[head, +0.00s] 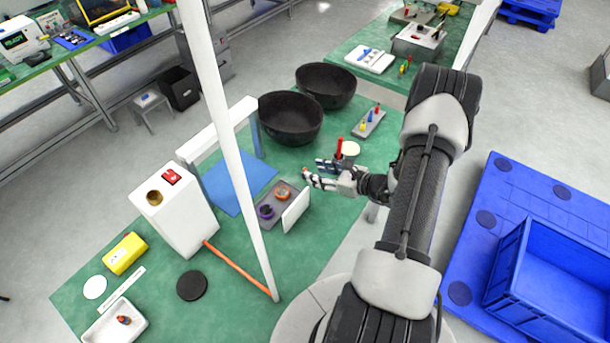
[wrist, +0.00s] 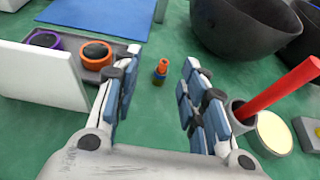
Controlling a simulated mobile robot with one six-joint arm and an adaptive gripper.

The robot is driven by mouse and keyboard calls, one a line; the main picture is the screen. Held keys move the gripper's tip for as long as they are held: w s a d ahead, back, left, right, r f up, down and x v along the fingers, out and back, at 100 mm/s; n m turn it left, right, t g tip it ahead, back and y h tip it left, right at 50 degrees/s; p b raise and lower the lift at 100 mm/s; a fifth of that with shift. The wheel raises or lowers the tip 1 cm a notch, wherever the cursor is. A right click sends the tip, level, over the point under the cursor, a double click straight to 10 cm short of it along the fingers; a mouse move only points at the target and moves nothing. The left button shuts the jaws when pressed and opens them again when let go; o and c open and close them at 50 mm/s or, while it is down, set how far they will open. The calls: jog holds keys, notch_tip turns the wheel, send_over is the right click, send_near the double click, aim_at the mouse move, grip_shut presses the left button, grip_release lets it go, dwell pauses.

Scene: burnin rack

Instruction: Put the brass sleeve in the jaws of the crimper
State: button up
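A small upright piece (wrist: 161,70) with an orange top, a dark band and a brass-coloured base stands on the green mat in the wrist view. It may be the brass sleeve; I cannot be sure. My gripper (wrist: 155,95) is open and empty, with the piece a little beyond and between its fingers, untouched. In the head view my gripper (head: 318,174) is low over the mat, with a bit of orange at its tips. A white box (head: 185,222) with a brass-coloured round opening (head: 155,197), a red label and an orange lever (head: 237,266) may be the crimper; its jaws are not clear.
A grey tray (head: 268,224) holds purple and orange rings behind a white upright plate (head: 296,208). Black bowls (head: 290,125) stand behind my gripper. A red rod (wrist: 285,85) in a cup and a cream-topped round container (wrist: 273,133) are close to the right finger.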

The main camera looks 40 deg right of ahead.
jog(key=x, duration=0.1)
jog(key=b+x, duration=0.1)
jog(key=x, duration=0.2)
jog(key=shift+w+d+f+b, duration=0.2)
jog(key=shift+d+f+b, duration=0.1)
jog(key=shift+f, duration=0.25)
jog(key=shift+w+a, duration=0.15)
jog(key=shift+w, duration=0.1)
grip_shut()
notch_tip(320, 180, up, 20)
jog(key=p, duration=0.5)
